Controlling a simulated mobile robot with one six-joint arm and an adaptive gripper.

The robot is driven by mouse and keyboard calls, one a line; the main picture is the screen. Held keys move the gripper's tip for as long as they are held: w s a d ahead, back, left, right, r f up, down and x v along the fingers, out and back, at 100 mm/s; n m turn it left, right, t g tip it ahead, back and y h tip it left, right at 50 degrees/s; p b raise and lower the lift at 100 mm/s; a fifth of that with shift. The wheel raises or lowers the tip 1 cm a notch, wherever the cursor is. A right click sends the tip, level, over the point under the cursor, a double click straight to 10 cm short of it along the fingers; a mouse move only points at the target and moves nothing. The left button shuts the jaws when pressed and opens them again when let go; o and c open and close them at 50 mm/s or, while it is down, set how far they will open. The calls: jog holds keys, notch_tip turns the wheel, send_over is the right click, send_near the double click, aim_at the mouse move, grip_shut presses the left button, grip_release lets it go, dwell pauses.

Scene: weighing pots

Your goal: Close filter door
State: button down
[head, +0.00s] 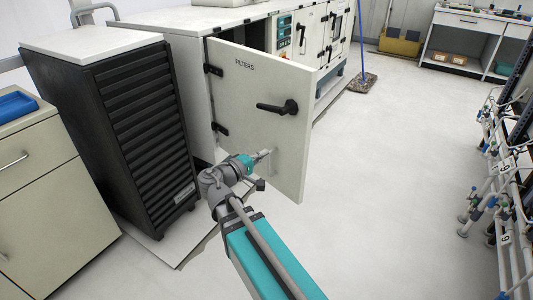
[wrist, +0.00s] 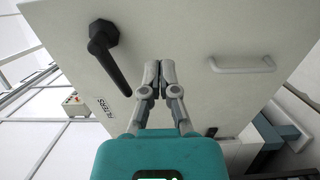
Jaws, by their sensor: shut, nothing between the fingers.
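The white filter door (head: 245,125) stands open, swung out from the white cabinet on hinges at its left edge. It carries the word FILTERS and a black lever handle (head: 277,107). The lever handle also shows at upper left in the wrist view (wrist: 108,50), and a white pull handle (wrist: 242,68) is at right there. My gripper (head: 266,154) is at the lower part of the door's face, below the lever handle. In the wrist view its fingertips (wrist: 159,66) are together and empty, between the two handles. I cannot tell whether they touch the door.
The white cabinet (head: 180,60) runs back behind the door. A black louvred unit (head: 125,130) stands left of the door, close to my arm. A beige drawer cabinet (head: 55,195) is at far left. Pipework (head: 490,200) lines the right side. The floor (head: 390,180) between is clear.

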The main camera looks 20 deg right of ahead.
aim_at(296, 136)
jog(key=shift+x, duration=6.4)
jog(key=shift+d, duration=0.15)
jog(key=shift+w, duration=0.15)
